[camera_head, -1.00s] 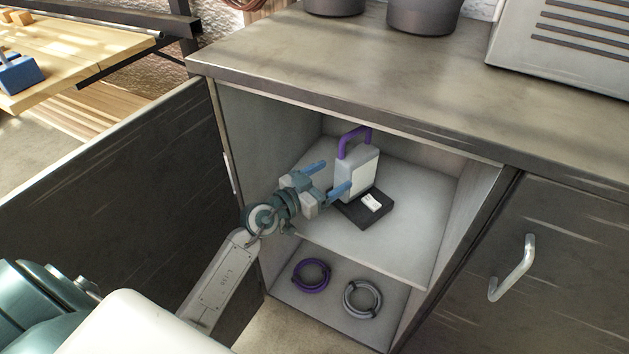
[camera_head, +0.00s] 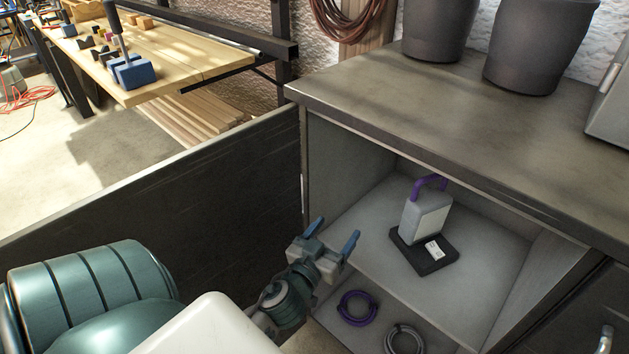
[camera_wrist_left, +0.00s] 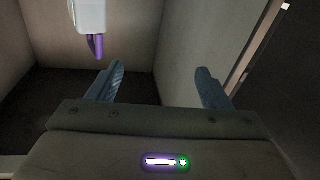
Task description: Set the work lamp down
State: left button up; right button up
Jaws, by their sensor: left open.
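The work lamp (camera_head: 424,217) is a grey-white block with a purple handle on top. It stands upright on a black base (camera_head: 424,252) on the upper shelf of the open cabinet. In the left wrist view the lamp (camera_wrist_left: 90,16) shows at the top left, with its purple handle pointing down. My left gripper (camera_head: 333,241) is open and empty in front of the cabinet opening, left of the lamp and apart from it. Its two blue fingers (camera_wrist_left: 158,84) are spread with nothing between them. My right gripper is not in view.
The open cabinet door (camera_head: 190,200) stands at the left. A purple ring (camera_head: 357,308) and a grey ring (camera_head: 404,340) lie on the lower shelf. Dark pots (camera_head: 540,45) stand on the cabinet top (camera_head: 440,115). A wooden workbench (camera_head: 190,50) is at the back left.

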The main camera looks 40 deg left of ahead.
pick_arm(q)
jog(key=s+d+f+m+g+h, duration=0.1)
jog(key=s+d+f+g, duration=0.3)
jog(key=s, duration=0.4)
jog(key=s+d+f+m+g+h, duration=0.2)
jog(key=s+d+f+g+h, duration=0.1)
jog(key=s+f+g, duration=0.3)
jog(key=shift+s+d+f+m, duration=0.3)
jog(key=shift+s+d+f, duration=0.25)
jog(key=shift+s+f, duration=0.35)
